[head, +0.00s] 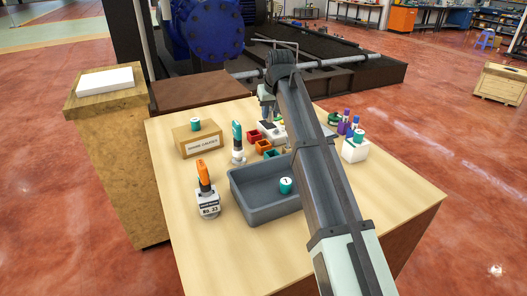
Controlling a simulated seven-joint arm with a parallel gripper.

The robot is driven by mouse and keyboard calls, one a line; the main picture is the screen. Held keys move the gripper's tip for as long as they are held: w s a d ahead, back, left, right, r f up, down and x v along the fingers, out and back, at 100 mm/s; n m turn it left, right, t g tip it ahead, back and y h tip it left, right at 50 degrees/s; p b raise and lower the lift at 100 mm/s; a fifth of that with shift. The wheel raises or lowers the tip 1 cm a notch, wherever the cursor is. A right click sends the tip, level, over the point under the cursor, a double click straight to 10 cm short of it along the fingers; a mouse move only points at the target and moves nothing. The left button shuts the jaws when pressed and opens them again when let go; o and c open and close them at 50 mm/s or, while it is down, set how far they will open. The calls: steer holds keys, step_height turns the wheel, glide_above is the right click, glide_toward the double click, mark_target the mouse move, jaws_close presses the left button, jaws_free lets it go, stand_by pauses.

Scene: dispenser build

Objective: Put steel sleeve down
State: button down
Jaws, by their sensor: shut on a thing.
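My gripper (267,108) is at the far side of the table, pointing down behind my forearm, above the small parts near a white block (270,131). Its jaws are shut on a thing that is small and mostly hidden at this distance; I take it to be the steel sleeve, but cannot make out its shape. I cannot tell whether it touches anything below.
A grey tray (246,205) holds a teal-capped piece (286,186). Orange-topped (204,178) and teal-topped (237,138) dispensers, a cardboard box (199,142), small coloured bins (262,147) and a white holder (354,152) stand around. The table's front left is clear.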

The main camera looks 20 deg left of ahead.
steer(key=shift+n, duration=0.3)
steer(key=shift+s+a+f, duration=0.1)
steer(key=shift+a+f, duration=0.3)
steer(key=shift+f, duration=1.2)
steer(key=shift+w+a+f, duration=0.1)
steer(key=shift+a+f, duration=0.25)
steer(key=shift+f, duration=1.3)
steer(key=shift+s+a+f, duration=0.1)
steer(key=shift+a+f, duration=0.3)
steer(key=shift+f, duration=1.2)
steer(key=shift+f, duration=0.1)
steer(key=shift+s+d+f, duration=0.1)
steer(key=shift+s+f, duration=0.05)
steer(key=shift+f, duration=0.45)
steer(key=c, duration=1)
jaws_free()
steer(key=shift+o, duration=0.5)
steer(key=shift+r, duration=0.35)
steer(key=v, duration=1.2)
steer(key=shift+r, duration=0.35)
